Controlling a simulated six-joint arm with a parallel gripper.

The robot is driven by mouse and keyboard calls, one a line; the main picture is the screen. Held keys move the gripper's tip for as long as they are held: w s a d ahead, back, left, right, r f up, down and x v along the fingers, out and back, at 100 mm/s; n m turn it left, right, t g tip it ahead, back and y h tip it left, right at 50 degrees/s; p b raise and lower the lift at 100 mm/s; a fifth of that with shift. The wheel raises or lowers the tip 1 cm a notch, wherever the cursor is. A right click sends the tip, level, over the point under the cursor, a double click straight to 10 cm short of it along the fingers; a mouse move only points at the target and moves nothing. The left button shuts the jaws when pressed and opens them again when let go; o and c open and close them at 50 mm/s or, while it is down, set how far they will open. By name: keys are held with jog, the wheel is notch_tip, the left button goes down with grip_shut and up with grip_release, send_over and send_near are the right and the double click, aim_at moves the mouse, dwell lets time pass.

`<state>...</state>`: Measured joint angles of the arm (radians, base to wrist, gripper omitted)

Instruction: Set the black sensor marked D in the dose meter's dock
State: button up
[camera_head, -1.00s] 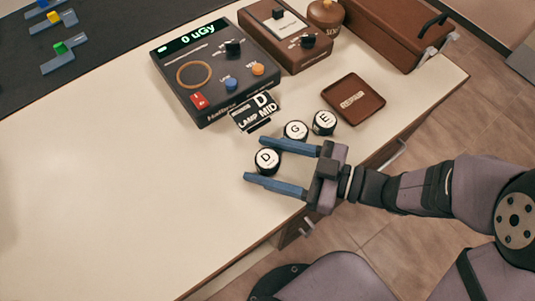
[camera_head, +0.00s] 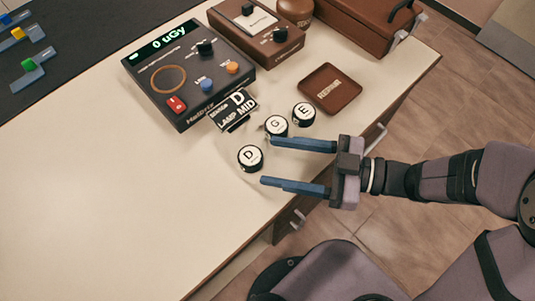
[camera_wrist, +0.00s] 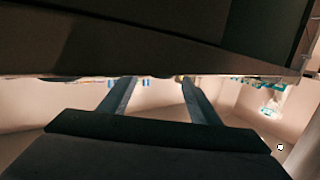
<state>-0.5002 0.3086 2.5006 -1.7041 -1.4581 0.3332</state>
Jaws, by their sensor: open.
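The black sensor D (camera_head: 250,157), round with a white lettered top, sits upright on the pale counter near its front edge. My gripper (camera_head: 268,162) is open and empty just right of it, with the blue fingertips spread apart and pointing toward it. The sensor lies just beyond the tips, not between the fingers. The dark dose meter (camera_head: 190,75) stands behind, reading 0 uGy, with an orange ring on its top that may be the dock; nothing sits in it. In the wrist view my open fingers (camera_wrist: 157,82) show below a dark brown surface; no sensor shows there.
Sensors G (camera_head: 276,125) and E (camera_head: 303,114) stand close behind the upper finger. A card (camera_head: 233,111) reading D, LAMP MID leans before the meter. A brown tray (camera_head: 330,89) and brown box (camera_head: 256,32) stand right. The counter's left (camera_head: 110,190) is clear.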

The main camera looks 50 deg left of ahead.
jog(key=shift+w+d, duration=0.25)
jog(key=shift+d, duration=0.1)
jog(key=shift+c, duration=1.2)
jog(key=shift+r, duration=0.15)
jog(key=shift+s+r+t+h+p, duration=0.15)
jog(key=shift+r+t+h+p, duration=0.25)
jog(key=shift+p, duration=0.3)
jog(key=shift+r, duration=0.2)
jog(key=shift+f, duration=0.1)
jog(key=shift+s, duration=0.1)
